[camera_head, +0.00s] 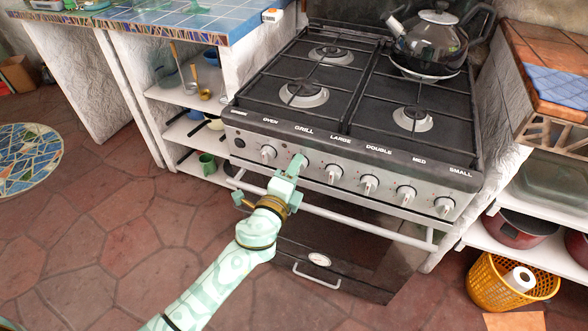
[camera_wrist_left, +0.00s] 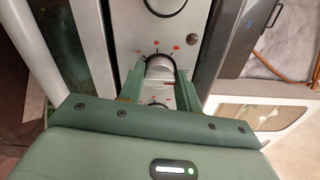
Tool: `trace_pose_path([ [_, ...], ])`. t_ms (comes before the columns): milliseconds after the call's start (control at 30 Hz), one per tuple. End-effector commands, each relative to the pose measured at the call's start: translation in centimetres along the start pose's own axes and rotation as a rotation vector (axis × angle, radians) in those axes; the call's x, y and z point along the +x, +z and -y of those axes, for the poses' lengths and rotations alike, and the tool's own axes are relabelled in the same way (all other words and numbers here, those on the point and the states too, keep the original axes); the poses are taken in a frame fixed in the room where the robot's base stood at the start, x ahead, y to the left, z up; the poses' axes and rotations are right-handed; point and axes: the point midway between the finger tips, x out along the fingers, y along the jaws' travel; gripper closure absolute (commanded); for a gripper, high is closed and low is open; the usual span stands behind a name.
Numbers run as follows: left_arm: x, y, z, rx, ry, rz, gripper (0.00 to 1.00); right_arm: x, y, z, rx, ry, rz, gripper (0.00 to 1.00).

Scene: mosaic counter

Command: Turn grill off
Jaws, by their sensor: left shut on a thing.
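The stove (camera_head: 345,135) has a silver front panel with a row of knobs under the labels OVEN, GRILL, LARGE, DOUBLE, MED and SMALL. My left gripper (camera_head: 297,166) is at the second knob from the left, below the GRILL label, and hides most of that knob in the head view. In the left wrist view the grill knob (camera_wrist_left: 160,67) sits between the two green fingers, with small red marks on the panel around it. The fingers are shut on the knob. Its exact turn is hard to read. My right gripper is not in view.
The oven knob (camera_head: 268,153) is close on the left and the large knob (camera_head: 333,173) close on the right. The oven door handle (camera_head: 345,216) runs below the knobs. A dark kettle (camera_head: 430,42) stands on the back right burner. A yellow basket (camera_head: 510,285) is on the floor.

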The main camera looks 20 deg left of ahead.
Motion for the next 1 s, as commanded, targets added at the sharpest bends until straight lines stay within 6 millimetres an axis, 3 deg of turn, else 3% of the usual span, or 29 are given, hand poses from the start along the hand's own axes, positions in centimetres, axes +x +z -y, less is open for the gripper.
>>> trace_pose_path([
  [567, -0.09, -0.14, -0.24, 0.032, 0.004, -0.003, 0.89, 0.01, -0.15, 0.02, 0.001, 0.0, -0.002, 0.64],
  [600, -0.09, -0.14, -0.24, 0.032, 0.004, -0.003, 0.58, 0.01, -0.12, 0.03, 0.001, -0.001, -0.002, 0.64],
  [667, -0.08, -0.13, -0.22, 0.031, 0.004, -0.003, 0.45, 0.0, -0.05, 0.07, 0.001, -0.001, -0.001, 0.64],
  [1000, -0.45, -0.08, -0.12, 0.029, 0.003, -0.002, 0.45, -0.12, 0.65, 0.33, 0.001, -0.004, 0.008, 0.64],
])
